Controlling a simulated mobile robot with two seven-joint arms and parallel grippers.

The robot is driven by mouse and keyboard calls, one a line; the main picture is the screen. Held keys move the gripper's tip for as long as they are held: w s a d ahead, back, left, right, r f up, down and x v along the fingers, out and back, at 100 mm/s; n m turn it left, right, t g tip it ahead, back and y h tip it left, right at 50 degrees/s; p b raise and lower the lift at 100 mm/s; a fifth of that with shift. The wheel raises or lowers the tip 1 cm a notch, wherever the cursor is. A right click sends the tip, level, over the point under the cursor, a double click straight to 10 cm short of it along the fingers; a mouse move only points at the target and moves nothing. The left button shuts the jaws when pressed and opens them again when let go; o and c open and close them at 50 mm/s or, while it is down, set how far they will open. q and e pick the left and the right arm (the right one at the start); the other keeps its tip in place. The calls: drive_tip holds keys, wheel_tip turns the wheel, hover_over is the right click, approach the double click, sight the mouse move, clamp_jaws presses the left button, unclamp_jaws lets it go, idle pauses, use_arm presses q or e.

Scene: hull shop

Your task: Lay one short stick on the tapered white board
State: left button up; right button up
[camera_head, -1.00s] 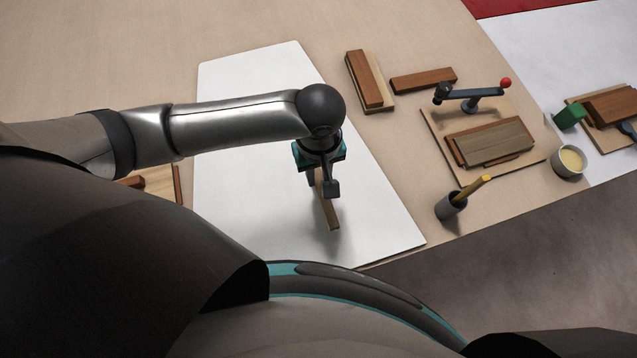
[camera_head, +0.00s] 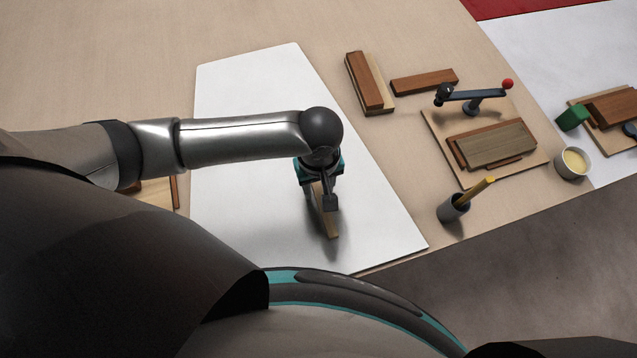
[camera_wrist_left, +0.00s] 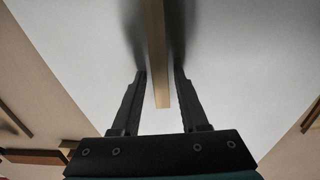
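The tapered white board (camera_head: 240,120) lies flat on the wooden bench. A slim, light-brown short stick (camera_head: 328,222) is over its lower middle, running away from me; I cannot tell if it touches the board. My left gripper (camera_head: 319,202) points down there, with a finger on each side of the stick. In the left wrist view, the stick (camera_wrist_left: 157,40) runs between the fingers of the left gripper (camera_wrist_left: 160,73), with a narrow gap showing on both sides. The stick's far part is out of that view. My right gripper is not in view.
A tray with wood pieces (camera_head: 155,192) at left is partly hidden by my arm. Right of the board are brown blocks (camera_head: 424,81), a stacked-plank base (camera_head: 495,145), a red-knobbed lever (camera_head: 475,95), a cup with a yellow-tipped tool (camera_head: 453,208) and a pale-filled pot (camera_head: 571,163).

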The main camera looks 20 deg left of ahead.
sight(319, 190)
use_arm(q)
drive_tip(key=shift+o, duration=0.4)
drive_tip(key=shift+r, duration=0.3)
wheel_tip(319, 190, up, 12)
drive_tip(key=p, duration=0.3)
drive_tip(key=shift+p, duration=0.4)
drive_tip(key=shift+f, duration=0.15)
